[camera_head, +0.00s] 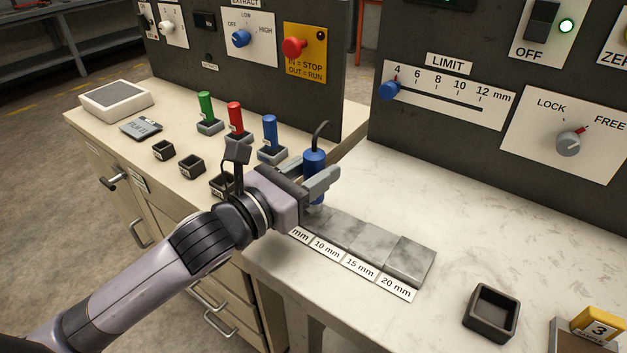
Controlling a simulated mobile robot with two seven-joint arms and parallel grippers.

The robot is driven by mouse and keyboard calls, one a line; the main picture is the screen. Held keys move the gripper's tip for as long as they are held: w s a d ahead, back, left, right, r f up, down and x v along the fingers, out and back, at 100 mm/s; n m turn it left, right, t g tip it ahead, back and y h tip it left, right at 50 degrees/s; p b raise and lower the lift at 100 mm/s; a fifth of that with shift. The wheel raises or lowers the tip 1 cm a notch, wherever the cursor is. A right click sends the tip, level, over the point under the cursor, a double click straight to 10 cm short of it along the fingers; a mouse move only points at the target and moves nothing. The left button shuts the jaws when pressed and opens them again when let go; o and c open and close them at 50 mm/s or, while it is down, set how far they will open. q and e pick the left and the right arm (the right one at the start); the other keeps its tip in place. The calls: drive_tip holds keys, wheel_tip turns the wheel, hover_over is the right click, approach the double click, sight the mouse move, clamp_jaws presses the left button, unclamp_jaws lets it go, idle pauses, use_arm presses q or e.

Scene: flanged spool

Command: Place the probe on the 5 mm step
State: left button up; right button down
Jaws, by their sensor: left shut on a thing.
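The probe (315,162) is a blue cylinder with a dark cable curving from its top. My left gripper (318,181) is shut on it and holds it roughly upright. The grey step block (368,238) rises in steps to the right, with labels of 10 mm, 15 mm and 20 mm along its front. The leftmost label shows only "mm"; its number is hidden by my left gripper. The probe's lower end is at the block's low left end, mostly behind the fingers. I cannot tell whether it touches a step. My right gripper is not in view.
Green (205,107), red (235,117) and blue (270,132) handled items stand behind my left arm. A dark control panel (470,130) rises behind the marble top.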

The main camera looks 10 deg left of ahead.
use_arm(q)
drive_tip(key=shift+f, duration=0.7)
drive_tip(key=shift+f, duration=0.1)
drive_tip(key=o, duration=1.2)
drive_tip(key=shift+f, duration=0.1)
drive_tip(key=shift+r, duration=0.25)
drive_tip(key=v, duration=0.5)
drive_tip(key=b+v, duration=0.1)
drive_tip(key=v, duration=0.4)
drive_tip(key=shift+a+f, duration=0.15)
drive_tip(key=shift+f, duration=0.1)
drive_tip(key=shift+v, duration=0.8)
drive_tip(key=shift+s+r, duration=0.1)
drive_tip(key=shift+r, duration=0.05)
